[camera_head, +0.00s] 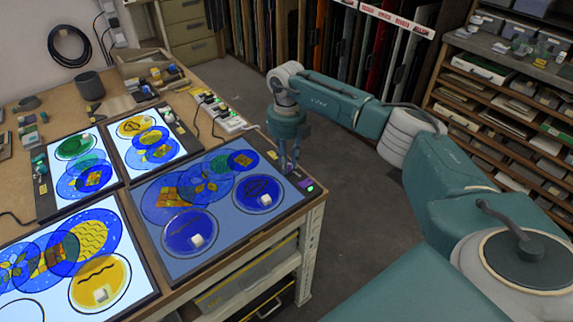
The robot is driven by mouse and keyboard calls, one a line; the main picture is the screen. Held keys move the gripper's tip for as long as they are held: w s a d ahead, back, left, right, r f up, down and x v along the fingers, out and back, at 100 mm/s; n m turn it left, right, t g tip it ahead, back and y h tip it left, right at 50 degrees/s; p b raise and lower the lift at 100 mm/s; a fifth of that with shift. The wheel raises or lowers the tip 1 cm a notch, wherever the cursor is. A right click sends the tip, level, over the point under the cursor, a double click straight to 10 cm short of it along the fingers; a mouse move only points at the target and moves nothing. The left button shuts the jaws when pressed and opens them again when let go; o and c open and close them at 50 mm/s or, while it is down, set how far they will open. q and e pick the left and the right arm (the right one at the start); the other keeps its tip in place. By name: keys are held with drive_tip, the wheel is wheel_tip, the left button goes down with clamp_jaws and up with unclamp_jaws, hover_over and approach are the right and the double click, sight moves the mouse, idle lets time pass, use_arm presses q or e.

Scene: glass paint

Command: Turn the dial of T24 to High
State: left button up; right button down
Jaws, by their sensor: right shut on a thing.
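A light panel (205,248) lies at the front right of the table, lit dimmer than the other panels. Blue and patterned round glass pieces (188,231) lie on it. Its dark control strip runs along the right edge, with a small green light (310,188) near the corner. My right gripper (289,167) points down at this strip and is shut on the dial, which its fingers mostly hide. I cannot read the dial's setting or a T24 label. My left gripper is not in view.
Brighter light panels (75,265) with round glass fill the left and back of the table. A white power strip (222,115) with cables lies behind the panel. Shelves (515,100) stand at right, and bare floor (345,190) lies beside the table.

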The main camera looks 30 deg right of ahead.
drive_tip(key=n+b, duration=0.2)
drive_tip(key=n, duration=0.2)
drive_tip(key=shift+s+f+n, duration=0.1)
drive_tip(key=shift+f+n, duration=0.05)
drive_tip(key=shift+n, duration=0.25)
drive_tip(key=n+b, duration=0.1)
drive_tip(key=n, duration=0.3)
drive_tip(key=n+b, duration=0.1)
drive_tip(key=n, duration=0.4)
drive_tip(key=shift+d+b, duration=0.1)
drive_tip(key=shift+b, duration=0.2)
drive_tip(key=shift+d+n+b, duration=0.1)
drive_tip(key=shift+n+b, duration=0.25)
drive_tip(key=shift+n, duration=1.85)
drive_tip(key=shift+r, duration=0.2)
drive_tip(key=c, duration=1.5)
unclamp_jaws()
drive_tip(key=shift+d, duration=0.1)
